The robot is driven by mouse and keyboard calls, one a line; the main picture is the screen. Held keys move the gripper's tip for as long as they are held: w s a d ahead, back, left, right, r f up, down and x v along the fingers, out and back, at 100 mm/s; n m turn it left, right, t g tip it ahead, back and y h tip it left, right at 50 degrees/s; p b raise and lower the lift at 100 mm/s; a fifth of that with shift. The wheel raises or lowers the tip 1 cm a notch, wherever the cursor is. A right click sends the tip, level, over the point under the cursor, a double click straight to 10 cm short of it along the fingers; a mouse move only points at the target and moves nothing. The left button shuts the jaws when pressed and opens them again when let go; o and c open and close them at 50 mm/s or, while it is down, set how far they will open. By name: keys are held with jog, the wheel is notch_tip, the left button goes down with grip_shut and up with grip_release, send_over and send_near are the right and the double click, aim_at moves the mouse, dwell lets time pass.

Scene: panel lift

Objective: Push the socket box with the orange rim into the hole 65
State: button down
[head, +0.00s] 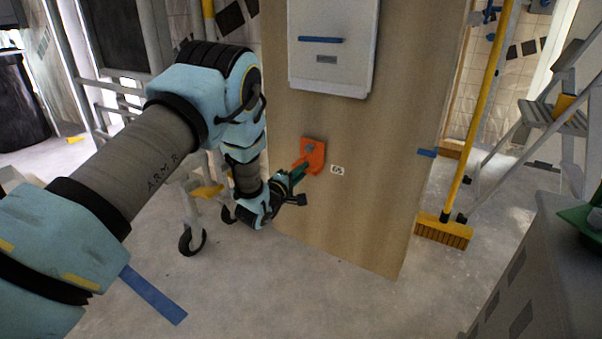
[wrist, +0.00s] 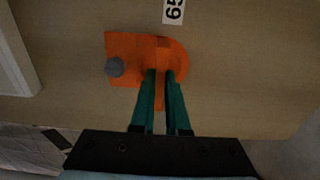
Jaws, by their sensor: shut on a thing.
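The orange-rimmed socket box (head: 316,153) is at the wooden panel (head: 350,215), just left of the white label 65 (head: 337,170). In the wrist view, the orange piece (wrist: 128,46) shows a flat face, a rounded side and a grey knob (wrist: 114,67). My gripper (head: 298,174) reaches it from the lower left. Its two teal fingers (wrist: 161,76) are closed on a narrow orange part in the middle. The orange face covers the hole, which I cannot see. I cannot tell how deep the box sits or whether its rim touches the panel.
A white cabinet (head: 333,45) hangs on the panel above the socket box. A yellow broom (head: 443,230) and a stepladder (head: 560,110) stand at the right. A grey cabinet (head: 540,270) fills the lower right.

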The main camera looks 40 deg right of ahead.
jog(key=shift+x, duration=0.9)
dwell(0.6)
dwell(0.3)
jog(key=c, duration=0.8)
grip_release()
jog(key=shift+c, duration=0.2)
jog(key=shift+a, duration=0.1)
jog(key=p+v, duration=0.3)
jog(key=v, duration=0.7)
jog(key=shift+a, duration=0.35)
